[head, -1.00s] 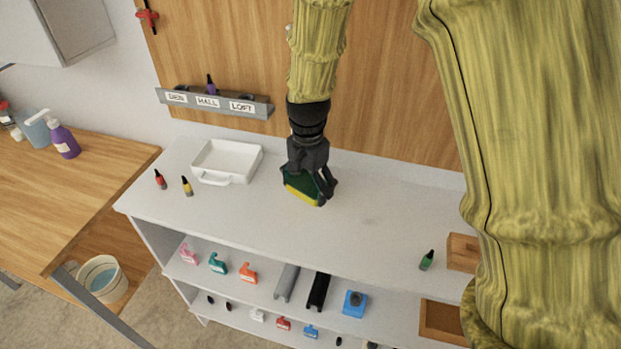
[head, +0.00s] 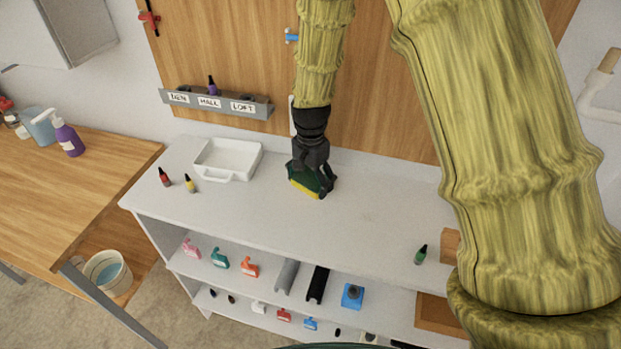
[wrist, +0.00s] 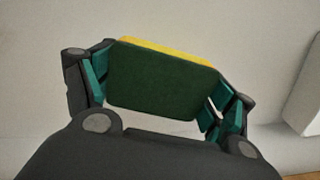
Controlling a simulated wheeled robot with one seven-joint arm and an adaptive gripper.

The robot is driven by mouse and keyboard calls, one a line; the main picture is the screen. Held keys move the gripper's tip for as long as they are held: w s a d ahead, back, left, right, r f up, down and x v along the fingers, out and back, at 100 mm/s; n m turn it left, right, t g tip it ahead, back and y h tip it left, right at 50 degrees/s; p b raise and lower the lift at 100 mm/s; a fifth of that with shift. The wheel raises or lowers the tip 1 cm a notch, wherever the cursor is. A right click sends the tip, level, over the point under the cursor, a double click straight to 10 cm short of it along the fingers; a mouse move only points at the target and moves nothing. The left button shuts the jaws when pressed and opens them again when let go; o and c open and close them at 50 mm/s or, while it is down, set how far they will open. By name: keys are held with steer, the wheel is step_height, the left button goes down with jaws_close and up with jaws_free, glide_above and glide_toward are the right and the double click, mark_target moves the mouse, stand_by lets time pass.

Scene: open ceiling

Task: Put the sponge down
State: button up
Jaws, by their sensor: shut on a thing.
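The sponge (head: 304,188) is yellow with a dark green scouring side. My gripper (head: 313,182) is shut on it, over the middle of the white shelf top (head: 255,215). In the wrist view the sponge (wrist: 160,82) sits between my two fingers, its green side facing the camera and a yellow strip along its far edge. My gripper's fingers (wrist: 165,90) press on its left and right ends. In the head view the sponge is low at the white top; I cannot tell whether it touches.
A white tray (head: 228,176) stands left of the sponge, with red (head: 165,177) and yellow (head: 190,183) bottles near it. A green bottle (head: 421,255) and a wooden box (head: 450,246) are at the right. A labelled rail (head: 215,104) is on the wooden back panel. The top between is clear.

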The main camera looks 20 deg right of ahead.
mark_target(311, 178)
steer(key=shift+s, duration=0.1)
steer(key=o, duration=1.2)
steer(key=shift+f, duration=0.1)
steer(key=shift+o, duration=0.2)
step_height(311, 178, up, 12)
steer(key=b, duration=0.2)
steer(key=shift+r+b, duration=0.2)
steer(key=shift+b, duration=0.2)
steer(key=shift+f, duration=0.1)
